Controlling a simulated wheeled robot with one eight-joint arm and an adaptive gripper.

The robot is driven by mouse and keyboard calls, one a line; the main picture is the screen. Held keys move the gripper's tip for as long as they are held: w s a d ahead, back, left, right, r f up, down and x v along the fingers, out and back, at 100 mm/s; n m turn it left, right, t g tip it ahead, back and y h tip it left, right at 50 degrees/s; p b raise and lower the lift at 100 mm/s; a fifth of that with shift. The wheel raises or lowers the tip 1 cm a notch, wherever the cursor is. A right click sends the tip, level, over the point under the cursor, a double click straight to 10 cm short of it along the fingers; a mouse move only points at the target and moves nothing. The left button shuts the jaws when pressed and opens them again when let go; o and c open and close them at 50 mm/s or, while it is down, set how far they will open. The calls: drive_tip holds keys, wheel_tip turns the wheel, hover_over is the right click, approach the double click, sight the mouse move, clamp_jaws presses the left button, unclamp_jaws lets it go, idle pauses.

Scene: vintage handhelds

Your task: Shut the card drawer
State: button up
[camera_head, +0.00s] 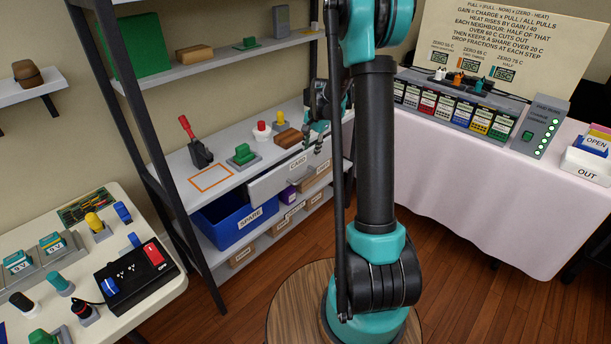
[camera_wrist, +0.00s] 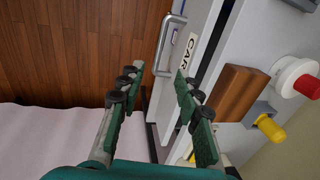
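The card drawer (camera_head: 273,183) is a light grey front with a "CARD" label under the shelf top in the head view. In the wrist view, the drawer front (camera_wrist: 182,62) carries a metal bar handle (camera_wrist: 168,48). A dark gap shows between the front and the shelf, so the drawer appears pulled out a little. My gripper (camera_head: 318,142) is at the right end of the drawer, and the arm hides part of that area. In the wrist view, my gripper (camera_wrist: 158,82) is open and empty, its fingers apart near the drawer front. Whether a finger touches it I cannot tell.
On the shelf top are a wooden block (camera_wrist: 236,93), a red knob on a white base (camera_wrist: 296,78), a yellow knob (camera_wrist: 270,128) and a red lever (camera_head: 195,143). A blue "SPARE" bin (camera_head: 238,222) sits below. A cloth-covered table (camera_head: 450,185) stands at right.

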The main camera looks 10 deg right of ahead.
sight(305, 177)
drive_tip(key=f, duration=0.5)
drive_tip(key=w+a+f, duration=0.1)
drive_tip(key=f, duration=0.4)
drive_tip(key=w+f, duration=0.1)
drive_tip(key=f, duration=0.4)
drive_tip(key=shift+w+a+f, duration=0.1)
drive_tip(key=shift+w+a, duration=0.1)
drive_tip(key=shift+a, duration=0.2)
clamp_jaws()
drive_tip(key=shift+w, duration=0.1)
